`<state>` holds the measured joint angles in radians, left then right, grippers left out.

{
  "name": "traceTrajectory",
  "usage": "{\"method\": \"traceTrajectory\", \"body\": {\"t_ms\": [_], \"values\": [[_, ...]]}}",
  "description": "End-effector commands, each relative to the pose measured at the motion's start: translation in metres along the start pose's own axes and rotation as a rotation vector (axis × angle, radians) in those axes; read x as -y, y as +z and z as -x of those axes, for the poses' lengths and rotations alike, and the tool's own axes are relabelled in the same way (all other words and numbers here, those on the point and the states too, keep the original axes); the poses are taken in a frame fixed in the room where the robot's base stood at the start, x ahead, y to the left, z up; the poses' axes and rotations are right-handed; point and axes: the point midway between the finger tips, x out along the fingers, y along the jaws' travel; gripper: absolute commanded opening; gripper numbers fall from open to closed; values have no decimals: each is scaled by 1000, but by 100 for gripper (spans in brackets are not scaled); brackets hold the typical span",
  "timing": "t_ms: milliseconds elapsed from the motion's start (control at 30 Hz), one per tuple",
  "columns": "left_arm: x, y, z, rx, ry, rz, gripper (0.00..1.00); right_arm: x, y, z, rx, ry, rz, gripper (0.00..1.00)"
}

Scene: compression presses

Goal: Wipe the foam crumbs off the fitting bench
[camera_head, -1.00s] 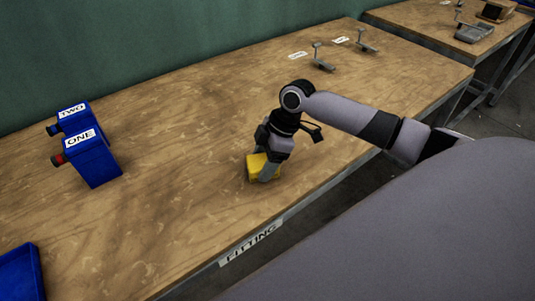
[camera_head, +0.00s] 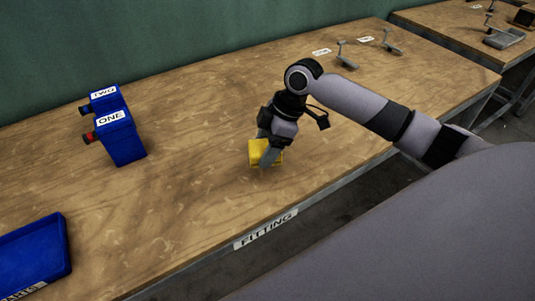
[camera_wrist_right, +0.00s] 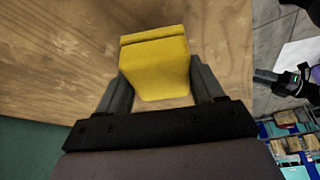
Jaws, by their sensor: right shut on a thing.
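The fitting bench (camera_head: 190,200) is a long wooden table with a FITTING label (camera_head: 266,230) on its front edge. My right gripper (camera_head: 266,160) is shut on a yellow sponge-like block (camera_head: 260,151) at the middle of the bench, close to the front edge. In the right wrist view the yellow block (camera_wrist_right: 155,65) sits between the two fingers (camera_wrist_right: 155,85), above or on the wood. I cannot tell if it touches the top. No foam crumbs can be made out clearly against the mottled wood. My left gripper is not in view.
Two blue boxes labelled ONE (camera_head: 120,138) and TWO (camera_head: 104,98) stand at the left. A blue tray (camera_head: 38,250) lies at the front left. Small metal fixtures (camera_head: 346,57) stand at the far end. A second bench (camera_head: 470,30) is beyond.

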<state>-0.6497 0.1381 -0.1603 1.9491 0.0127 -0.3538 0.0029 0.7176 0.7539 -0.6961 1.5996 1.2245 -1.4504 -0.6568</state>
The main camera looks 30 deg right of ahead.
Motion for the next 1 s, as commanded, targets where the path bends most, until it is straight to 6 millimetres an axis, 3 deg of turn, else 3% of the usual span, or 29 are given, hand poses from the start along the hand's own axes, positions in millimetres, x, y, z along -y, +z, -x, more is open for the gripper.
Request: {"method": "traceTrajectory", "body": {"t_ms": [400,1000], "values": [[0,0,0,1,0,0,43,-4,-17,29,-2,5,-9,43],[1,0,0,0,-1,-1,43,-4,-17,30,-1,7,-16,43]]}}
